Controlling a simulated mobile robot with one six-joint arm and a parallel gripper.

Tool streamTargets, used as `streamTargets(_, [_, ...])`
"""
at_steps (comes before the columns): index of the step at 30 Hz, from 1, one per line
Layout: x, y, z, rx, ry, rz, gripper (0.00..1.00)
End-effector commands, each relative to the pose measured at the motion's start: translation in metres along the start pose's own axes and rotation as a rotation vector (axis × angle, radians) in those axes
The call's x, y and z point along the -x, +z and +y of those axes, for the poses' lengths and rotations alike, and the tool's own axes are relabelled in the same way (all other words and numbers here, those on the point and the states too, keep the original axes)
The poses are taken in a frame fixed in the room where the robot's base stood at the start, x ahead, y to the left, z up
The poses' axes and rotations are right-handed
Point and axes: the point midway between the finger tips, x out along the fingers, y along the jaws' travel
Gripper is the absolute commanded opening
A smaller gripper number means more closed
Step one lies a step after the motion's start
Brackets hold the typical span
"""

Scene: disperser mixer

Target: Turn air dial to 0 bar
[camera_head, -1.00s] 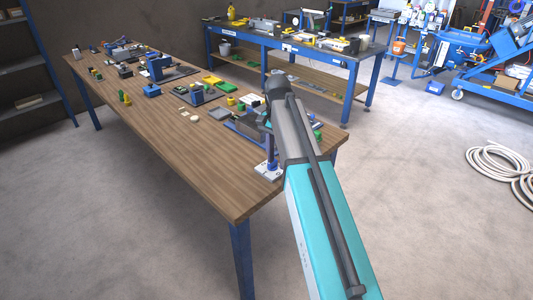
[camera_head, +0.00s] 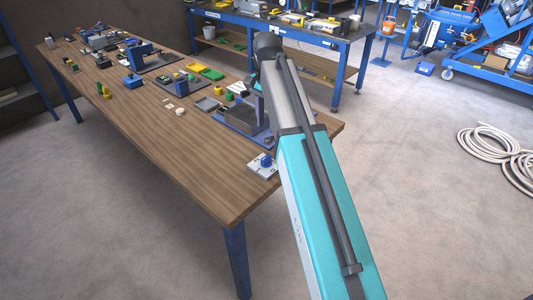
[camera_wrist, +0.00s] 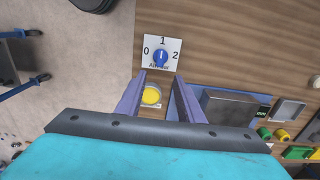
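The air dial is a blue knob (camera_wrist: 160,57) on a white plate (camera_wrist: 149,46) marked 0 at left, 1 at top and 2 at right. The knob's mark seems to point up, near 1. In the head view, the blue knob (camera_head: 266,160) and its plate (camera_head: 258,169) are at the table's near right corner. My gripper (camera_wrist: 160,77) is open, with two purple-blue fingers apart. Its fingertips appear just below the plate in the wrist view and do not hold the knob. In the head view my arm mostly hides the gripper.
A yellow round button (camera_wrist: 151,96) shows between my fingers. A grey block on a blue base (camera_wrist: 231,106) lies to the right. The wooden table (camera_head: 180,150) carries several parts along its far side; its near left surface is clear.

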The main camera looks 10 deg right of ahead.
Motion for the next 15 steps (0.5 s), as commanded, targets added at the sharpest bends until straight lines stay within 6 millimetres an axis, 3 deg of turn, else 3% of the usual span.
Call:
streamTargets(7, [-0.012,0.005,-0.003,0.007,0.0,0.0,0.34])
streamTargets(15, [-0.039,0.006,-0.003,0.008,0.002,-0.001,0.34])
